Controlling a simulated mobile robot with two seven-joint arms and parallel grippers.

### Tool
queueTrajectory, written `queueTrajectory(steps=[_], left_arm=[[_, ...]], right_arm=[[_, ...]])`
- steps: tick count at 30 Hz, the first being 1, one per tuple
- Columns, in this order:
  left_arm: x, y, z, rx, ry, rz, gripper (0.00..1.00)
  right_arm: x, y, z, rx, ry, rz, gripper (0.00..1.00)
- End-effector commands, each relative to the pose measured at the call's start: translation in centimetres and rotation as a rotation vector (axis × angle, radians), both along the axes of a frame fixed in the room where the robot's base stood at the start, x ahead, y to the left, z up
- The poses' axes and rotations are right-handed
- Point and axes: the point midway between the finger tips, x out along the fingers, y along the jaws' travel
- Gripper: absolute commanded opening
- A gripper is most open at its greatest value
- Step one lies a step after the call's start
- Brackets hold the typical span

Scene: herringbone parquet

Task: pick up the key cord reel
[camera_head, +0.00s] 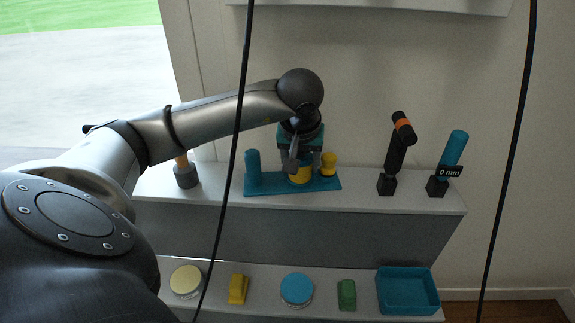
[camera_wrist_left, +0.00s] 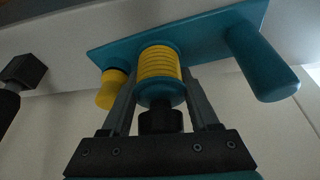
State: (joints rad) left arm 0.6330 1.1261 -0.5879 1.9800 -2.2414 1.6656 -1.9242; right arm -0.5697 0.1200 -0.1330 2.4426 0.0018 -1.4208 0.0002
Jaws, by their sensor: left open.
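The likely key cord reel is a ribbed yellow spool with a teal flange (camera_wrist_left: 159,66). In the head view its yellow part (camera_head: 300,177) shows at the middle of a teal base (camera_head: 325,184) on the upper shelf. My left gripper (camera_head: 303,163) is over it, partly hiding it. In the left wrist view the open fingers stand on either side of the spool, with a black knob-like end (camera_wrist_left: 160,120) towards the palm. I cannot tell whether the fingers touch it. My right gripper is not in view.
The base also carries a teal cylinder (camera_head: 253,170) and a yellow knob (camera_head: 328,163). Black-footed tools stand at left (camera_head: 186,176) and right (camera_head: 389,183). The lower shelf holds discs, blocks and a teal tray (camera_head: 408,308). Black cords (camera_head: 236,140) hang in front.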

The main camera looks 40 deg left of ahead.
Motion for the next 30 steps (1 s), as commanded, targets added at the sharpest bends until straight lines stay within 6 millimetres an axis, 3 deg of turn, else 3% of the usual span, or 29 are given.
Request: queueTrajectory(steps=[11, 27, 30], left_arm=[[0.20, 0.15, -0.53, 0.000, -0.001, 0.001, 0.60], [0.18, 0.16, -0.52, 0.000, -0.001, 0.001, 0.00], [0.19, 0.17, -0.50, 0.000, -0.001, 0.001, 0.00]], right_arm=[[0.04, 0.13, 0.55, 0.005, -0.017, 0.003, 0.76], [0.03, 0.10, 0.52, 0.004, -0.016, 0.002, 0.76], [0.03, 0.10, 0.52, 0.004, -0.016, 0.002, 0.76]])
